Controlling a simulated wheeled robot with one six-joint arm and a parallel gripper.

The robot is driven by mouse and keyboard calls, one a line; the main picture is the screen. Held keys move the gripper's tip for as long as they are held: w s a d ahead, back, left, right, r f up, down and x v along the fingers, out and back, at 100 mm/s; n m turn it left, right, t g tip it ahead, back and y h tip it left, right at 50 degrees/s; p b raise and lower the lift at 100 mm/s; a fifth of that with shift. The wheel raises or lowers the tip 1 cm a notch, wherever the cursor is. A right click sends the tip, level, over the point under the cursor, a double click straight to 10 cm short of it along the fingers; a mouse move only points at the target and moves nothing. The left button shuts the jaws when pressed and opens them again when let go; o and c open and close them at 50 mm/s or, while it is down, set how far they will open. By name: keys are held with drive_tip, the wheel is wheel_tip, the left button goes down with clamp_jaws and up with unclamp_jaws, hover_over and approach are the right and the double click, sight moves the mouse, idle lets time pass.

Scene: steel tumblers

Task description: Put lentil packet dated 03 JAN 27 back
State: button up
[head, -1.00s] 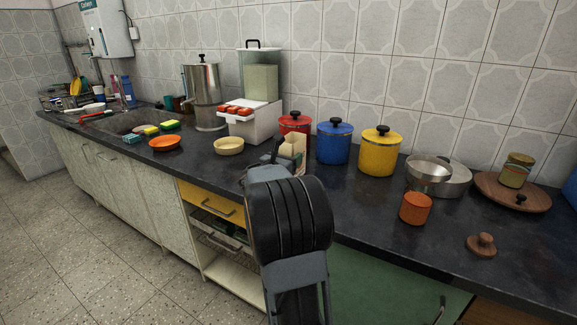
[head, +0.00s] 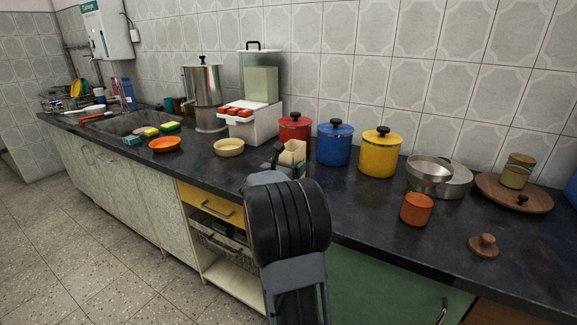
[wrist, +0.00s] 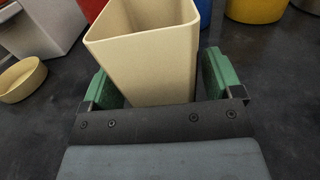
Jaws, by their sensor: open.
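A beige open-topped box-like container (head: 292,153) stands at the counter, partly hidden behind my arm in the head view. In the wrist view the container (wrist: 148,55) rises between the two green fingers of my gripper (wrist: 162,88). The fingers are apart, one on each side of it, with a gap showing at the right finger. My gripper also shows in the head view (head: 288,165), mostly behind my wrist. No lentil packet or date print can be made out in either view. The inside of the container is barely visible.
Red (head: 295,131), blue (head: 333,145) and yellow (head: 380,155) canisters stand behind and right of my gripper. A cream bowl (head: 229,147) is at its left. A yellow drawer (head: 211,206) and wire basket (head: 220,240) are below the counter.

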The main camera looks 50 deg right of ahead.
drive_tip(key=shift+r, duration=0.1)
drive_tip(key=shift+a+r, duration=0.1)
drive_tip(key=shift+a, duration=0.05)
drive_tip(key=s+a+f+m+y, duration=0.3)
drive_tip(key=s+a+m+y, duration=0.2)
drive_tip(key=a, duration=0.7)
drive_tip(key=s+a+f+m+g+y+p, duration=0.1)
drive_tip(key=s+a+f+m+y, duration=0.3)
drive_tip(key=a+m, duration=0.5)
drive_tip(key=s+a+f+m+y, duration=0.3)
drive_tip(key=s+a+m+y, duration=0.3)
drive_tip(key=a, duration=1)
drive_tip(key=shift+s+a+f+m+y, duration=0.25)
drive_tip(key=shift+s+a+m+y, duration=0.25)
drive_tip(key=shift+y, duration=0.6)
drive_tip(key=shift+s+d, duration=0.1)
